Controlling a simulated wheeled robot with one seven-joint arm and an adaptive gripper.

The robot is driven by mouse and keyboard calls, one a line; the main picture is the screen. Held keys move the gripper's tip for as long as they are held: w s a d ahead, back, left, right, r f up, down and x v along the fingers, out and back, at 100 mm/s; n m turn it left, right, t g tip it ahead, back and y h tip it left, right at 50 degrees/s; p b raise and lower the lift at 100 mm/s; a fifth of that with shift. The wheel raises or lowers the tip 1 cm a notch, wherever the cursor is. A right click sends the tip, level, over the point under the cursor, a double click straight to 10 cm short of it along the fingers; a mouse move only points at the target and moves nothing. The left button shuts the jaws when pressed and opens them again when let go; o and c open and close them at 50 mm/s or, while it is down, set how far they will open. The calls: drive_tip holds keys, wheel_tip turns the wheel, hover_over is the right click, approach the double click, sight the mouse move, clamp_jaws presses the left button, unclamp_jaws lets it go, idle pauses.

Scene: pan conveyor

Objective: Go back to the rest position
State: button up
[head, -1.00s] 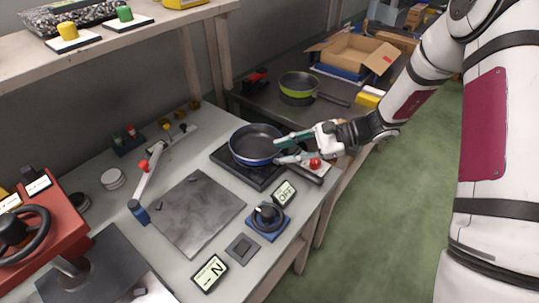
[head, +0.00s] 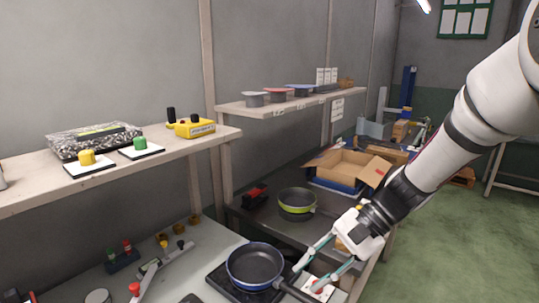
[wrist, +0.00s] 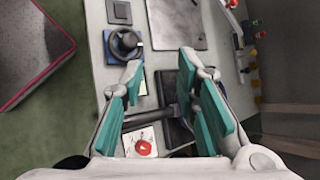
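My gripper (head: 308,272) is above the worktable at the right of the blue pan. Its teal fingers are spread apart, and the wrist view also shows it (wrist: 167,88) open with nothing clamped. The blue pan (head: 254,265) sits upright on the black burner (head: 221,284). Its dark handle (wrist: 150,117) runs across the space between and beneath the fingers in the wrist view. The pan's bowl is hidden there, probably behind a finger.
A red button on a white plate (wrist: 145,147) is beside the handle. A green pan (head: 297,203) and an open cardboard box (head: 348,167) stand on the dark table behind. A wooden shelf (head: 205,146) overhangs at the left.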

drive_tip(key=s+d+r+n+t+h, duration=0.3)
drive_tip(key=s+d+r+h, duration=0.1)
drive_tip(key=s, duration=0.5)
drive_tip(key=s+d+r+n+t+h+p, duration=0.1)
drive_tip(key=s+d+r+n+h, duration=0.3)
drive_tip(key=s, duration=0.6)
wheel_tip(320, 180, up, 3)
drive_tip(key=d+t+h, duration=0.1)
drive_tip(key=d, duration=0.1)
drive_tip(key=shift+d+r+n+t, duration=0.15)
drive_tip(key=shift+d+n+t, duration=0.15)
drive_tip(key=shift+t, duration=0.1)
drive_tip(key=shift+s, duration=0.1)
idle(0.4)
